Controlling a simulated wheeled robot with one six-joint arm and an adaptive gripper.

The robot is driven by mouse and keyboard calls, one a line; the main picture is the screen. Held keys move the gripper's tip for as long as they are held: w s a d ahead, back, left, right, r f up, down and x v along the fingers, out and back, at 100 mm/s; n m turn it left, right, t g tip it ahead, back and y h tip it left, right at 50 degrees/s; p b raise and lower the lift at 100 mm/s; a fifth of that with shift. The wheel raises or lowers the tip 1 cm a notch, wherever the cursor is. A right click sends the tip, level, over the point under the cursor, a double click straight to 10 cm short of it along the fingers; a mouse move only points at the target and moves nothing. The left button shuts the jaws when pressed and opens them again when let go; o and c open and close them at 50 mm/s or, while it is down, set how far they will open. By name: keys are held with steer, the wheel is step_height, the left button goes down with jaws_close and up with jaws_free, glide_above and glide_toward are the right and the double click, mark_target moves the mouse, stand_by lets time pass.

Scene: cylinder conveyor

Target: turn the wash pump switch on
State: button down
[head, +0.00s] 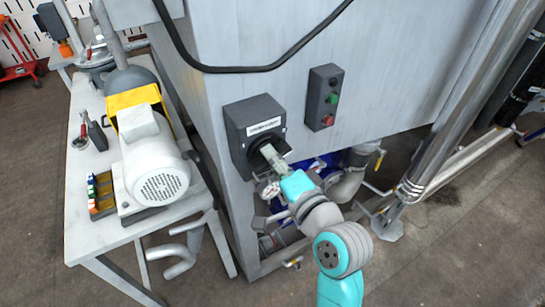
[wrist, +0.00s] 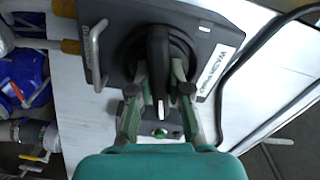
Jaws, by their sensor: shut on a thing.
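The wash pump switch box (head: 238,120) is a dark grey box with a white label on the corner of the grey metal cabinet. It also fills the upper middle of the wrist view (wrist: 122,27). Its black rotary knob (wrist: 158,52) sits on a round base and its bar lies between the two green-grey fingers of my gripper (wrist: 161,82). The fingers are closed on the knob's sides. In the head view my gripper (head: 271,158) reaches the box front from below right and hides most of the knob.
A button box (head: 325,97) with black, green and red buttons is to the right. A black cable (head: 250,68) hangs above. A table with a white motor (head: 155,170) stands left. Pipes and valves (head: 355,170) lie beneath the cabinet. A grey bent handle (wrist: 97,55) is on the switch box's side.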

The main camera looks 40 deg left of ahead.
steer(key=n, duration=1.1)
steer(key=shift+f+n, duration=0.1)
steer(key=shift+n, duration=1.8)
steer(key=c, duration=1.1)
jaws_free()
steer(key=v, duration=1.2)
